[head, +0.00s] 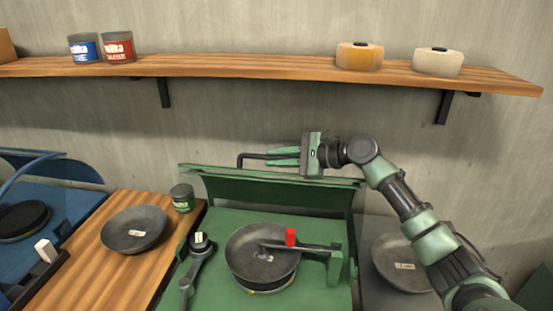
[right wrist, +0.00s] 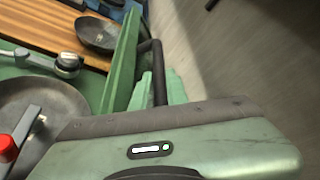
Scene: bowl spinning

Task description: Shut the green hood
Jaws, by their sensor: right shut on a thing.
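The green hood (head: 275,190) stands open and raised at the back of the green station (head: 215,290). Its black bar handle (head: 246,157) runs along the top edge. My right gripper (head: 275,157) is at this handle, its fingers pointing left. In the right wrist view the green fingers (right wrist: 160,88) are closed around the dark bar (right wrist: 157,65), beside the hood panel (right wrist: 122,60). My left gripper is not in view.
A dark pan (head: 250,245) sits on the station below the hood, with a red knob (head: 291,237) over it. A grey lever (head: 192,270) is at its left. Another dark bowl (head: 135,229) and a green can (head: 182,198) stand on the wooden counter (head: 90,265). A wooden shelf (head: 240,66) is above.

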